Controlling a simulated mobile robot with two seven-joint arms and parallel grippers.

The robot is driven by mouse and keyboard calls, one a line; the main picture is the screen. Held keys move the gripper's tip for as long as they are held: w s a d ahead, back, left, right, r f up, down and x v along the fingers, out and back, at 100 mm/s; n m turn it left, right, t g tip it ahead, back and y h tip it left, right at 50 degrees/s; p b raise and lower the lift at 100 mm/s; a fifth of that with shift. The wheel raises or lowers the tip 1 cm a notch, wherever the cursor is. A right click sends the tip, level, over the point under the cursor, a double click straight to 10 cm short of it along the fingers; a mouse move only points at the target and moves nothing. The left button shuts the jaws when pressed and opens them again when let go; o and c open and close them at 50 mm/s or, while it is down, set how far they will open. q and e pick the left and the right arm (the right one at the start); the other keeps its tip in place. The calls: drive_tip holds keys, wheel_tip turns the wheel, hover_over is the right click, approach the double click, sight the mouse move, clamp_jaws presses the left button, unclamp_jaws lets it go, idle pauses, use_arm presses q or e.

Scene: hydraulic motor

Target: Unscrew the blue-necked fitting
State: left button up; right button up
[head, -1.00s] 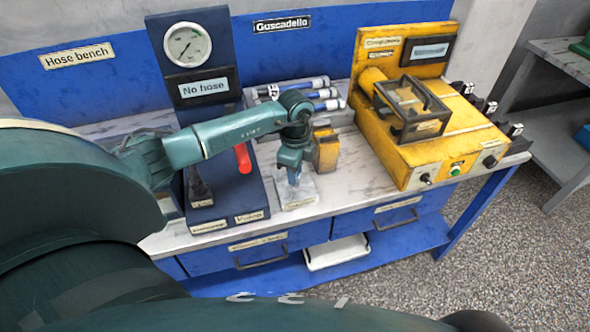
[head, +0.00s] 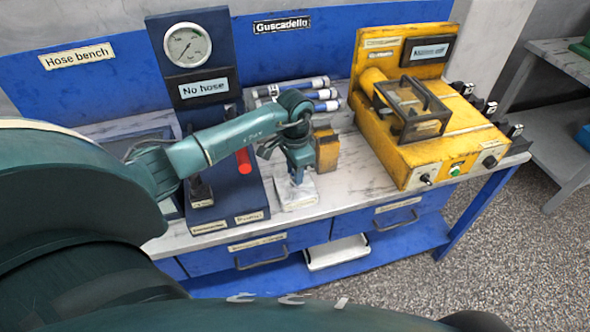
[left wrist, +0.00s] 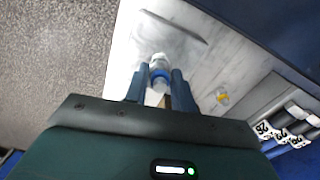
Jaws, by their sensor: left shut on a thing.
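The blue-necked fitting (left wrist: 158,74) shows in the left wrist view as a pale piece with a blue ring around it. My left gripper (left wrist: 158,88) is shut on it, one finger on each side; in the head view the left gripper (head: 297,178) points down at the bench. Beyond the fitting is a white block (left wrist: 165,42), which also shows under the gripper in the head view (head: 299,195). The fingers hide part of the fitting, and I cannot tell whether it is still seated in the block. My right gripper is not in view.
A dark blue gauge stand with a red handle (head: 243,160) is left of the gripper. A yellow piece (head: 326,150) stands close on its right, and a larger yellow machine (head: 420,150) is farther right. Several hoses (head: 320,94) lie behind. Marble worktop (head: 352,185) is bare between the yellow things.

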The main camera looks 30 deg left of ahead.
use_arm(q)
drive_tip(key=o, duration=0.9)
drive_tip(key=shift+c, duration=0.2)
drive_tip(key=m, duration=0.5)
drive_tip(key=shift+b, duration=0.35)
drive_tip(key=m, duration=0.5)
drive_tip(key=shift+b, duration=0.4)
drive_tip(key=shift+m, duration=0.3)
drive_tip(key=m+b, duration=0.1)
drive_tip(key=m, duration=0.3)
drive_tip(key=m+b, duration=0.1)
drive_tip(key=m, duration=0.3)
drive_tip(key=shift+m+b, duration=0.3)
drive_tip(key=shift+m, duration=0.8)
